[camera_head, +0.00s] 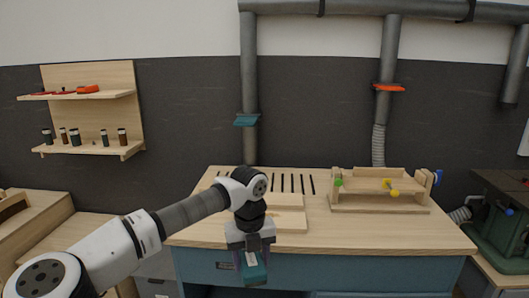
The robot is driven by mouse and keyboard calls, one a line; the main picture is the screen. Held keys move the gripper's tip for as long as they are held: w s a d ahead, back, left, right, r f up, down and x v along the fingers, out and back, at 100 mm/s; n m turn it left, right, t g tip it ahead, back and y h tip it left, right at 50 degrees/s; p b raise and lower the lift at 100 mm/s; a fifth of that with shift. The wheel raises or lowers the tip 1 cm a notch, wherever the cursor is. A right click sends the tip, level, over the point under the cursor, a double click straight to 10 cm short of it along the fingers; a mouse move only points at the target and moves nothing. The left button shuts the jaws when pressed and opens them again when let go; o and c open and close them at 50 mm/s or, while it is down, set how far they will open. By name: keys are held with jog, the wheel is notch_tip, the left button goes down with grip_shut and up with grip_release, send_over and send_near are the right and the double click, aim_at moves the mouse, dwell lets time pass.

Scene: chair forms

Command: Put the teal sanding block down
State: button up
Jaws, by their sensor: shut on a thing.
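My gripper (251,257) points down in front of the workbench's near edge, left of centre. It is shut on the teal sanding block (256,272), which hangs below the fingers in front of the blue bench front. The block's upper part is partly hidden by the gripper. The workbench (360,232) has a pale wooden top and lies behind the gripper and block in the picture.
A flat wooden board (291,213) lies on the bench behind my arm, near dark slots. A wooden jig (380,208) with green and yellow knobs stands at the right. The bench front right is clear. A green machine (495,235) stands at far right.

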jog(key=s+d+f+n, duration=0.1)
jog(key=d+f+n, duration=0.2)
jog(key=f+n, duration=0.7)
jog(key=d+f+n+b, duration=0.1)
jog(key=d+f+n, duration=0.3)
jog(key=f+n, duration=0.55)
jog(key=s+d+f+n, duration=0.1)
jog(key=d+f+n, duration=0.2)
jog(key=f+n, duration=0.7)
jog(key=s+a+f+n, duration=0.1)
jog(key=a+f+n, duration=0.2)
jog(key=a+f, duration=0.4)
jog(key=shift+s+f+n, duration=0.35)
jog(key=shift+s+f, duration=0.05)
jog(key=shift+f, duration=0.2)
